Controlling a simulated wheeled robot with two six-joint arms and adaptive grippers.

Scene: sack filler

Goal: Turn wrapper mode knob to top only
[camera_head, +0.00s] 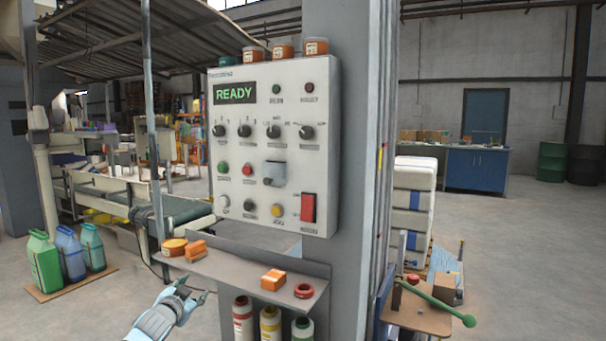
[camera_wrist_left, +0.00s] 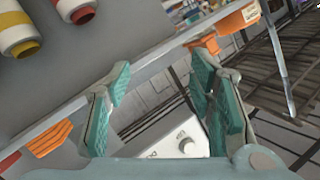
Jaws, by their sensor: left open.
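My left gripper (camera_head: 191,294) is open and empty, low in front of the shelf and well below the knobs. Its teal fingers show apart in the wrist view (camera_wrist_left: 162,95). My right gripper is out of view.
A grey shelf (camera_head: 240,279) with orange items juts out below the panel. Bottles (camera_head: 270,324) stand under it. Buttons, a grey flap (camera_head: 275,174) and a red switch (camera_head: 308,207) sit below the knobs. The space before the panel face is clear.

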